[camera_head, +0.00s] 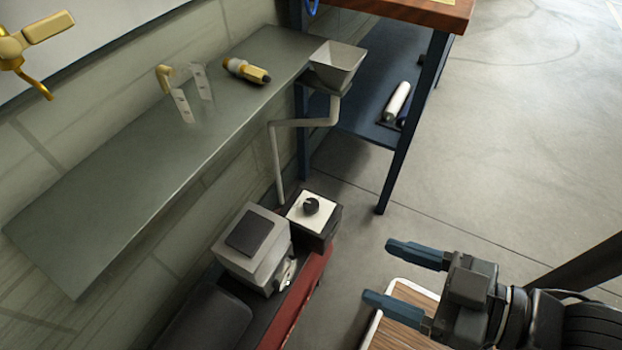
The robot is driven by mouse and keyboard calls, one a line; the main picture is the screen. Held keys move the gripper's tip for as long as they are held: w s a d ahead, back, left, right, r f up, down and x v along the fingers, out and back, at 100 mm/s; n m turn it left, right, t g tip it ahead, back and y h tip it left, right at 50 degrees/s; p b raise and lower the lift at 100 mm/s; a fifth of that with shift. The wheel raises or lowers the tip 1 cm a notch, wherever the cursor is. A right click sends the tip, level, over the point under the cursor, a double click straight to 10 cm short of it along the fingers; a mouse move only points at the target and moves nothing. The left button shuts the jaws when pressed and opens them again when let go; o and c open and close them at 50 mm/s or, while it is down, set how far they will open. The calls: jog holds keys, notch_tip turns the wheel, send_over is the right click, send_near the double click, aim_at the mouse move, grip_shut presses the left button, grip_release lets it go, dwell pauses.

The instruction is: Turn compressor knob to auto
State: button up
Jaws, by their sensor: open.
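The compressor (297,306) stands low against the wall, with a red front and a grey box on top. A black round knob (311,206) sits on a white plate on a dark box at its far end. The knob's setting and any labels are too small to read. A small metal fitting (287,272) shows on the side of the grey box. My gripper (391,273) is open and empty, to the right of and below the knob in the picture, apart from it. Its two blue-grey fingers point left toward the compressor.
A grey shelf (130,190) on the wall overhangs the left side, holding a yellow-black tool (247,70). A grey funnel (338,64) with a bent pipe is near the knob box. A blue-legged table (410,125) stands behind. A wooden-topped piece (405,318) lies below my gripper.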

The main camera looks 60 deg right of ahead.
notch_tip(320, 180, up, 4)
jog(key=p, duration=0.4)
jog(key=m+g+p, duration=0.5)
jog(key=m+g, duration=0.3)
jog(key=g, duration=0.6)
send_over(312, 205)
jog(key=f, duration=2.2)
jog(key=shift+s+d+f, duration=0.2)
jog(key=shift+s+f, duration=0.05)
jog(key=shift+s, duration=0.05)
jog(key=shift+w+a+m+g, duration=0.15)
jog(key=shift+w+m+g, duration=0.15)
jog(key=shift+w, duration=0.05)
notch_tip(312, 205, down, 8)
jog(key=shift+r+b, duration=0.25)
jog(key=shift+b, duration=0.7)
